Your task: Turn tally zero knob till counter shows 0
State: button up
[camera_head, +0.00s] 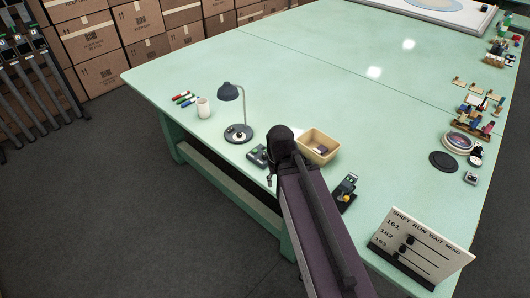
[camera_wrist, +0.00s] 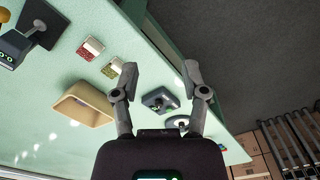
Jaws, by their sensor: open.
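A small dark grey box with a raised part on top (camera_head: 258,155) sits near the table's front edge, just left of my arm. It also shows in the wrist view (camera_wrist: 160,101), beyond and between my fingers. It may be the tally counter, but no digits are readable and I cannot tell which part is the zero knob. My gripper (camera_wrist: 161,68) is open and empty, with its two fingers spread apart above the table edge. It does not appear to touch the box. In the head view my arm hides most of the gripper.
A dark device (camera_head: 345,187) and a status board (camera_head: 420,248) stand further right. The table's middle is clear.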

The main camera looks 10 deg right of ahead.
jog(key=shift+d, duration=0.3)
jog(key=shift+o, duration=1.1)
jog(key=shift+d, duration=0.1)
jog(key=n+b, duration=0.4)
jog(key=n, duration=1.1)
send_over(264, 155)
notch_tip(264, 155, down, 4)
jog(key=shift+w, duration=0.1)
jog(key=shift+f, duration=0.25)
notch_tip(264, 155, down, 13)
jog(key=b, duration=1.4)
jog(key=shift+f, duration=0.2)
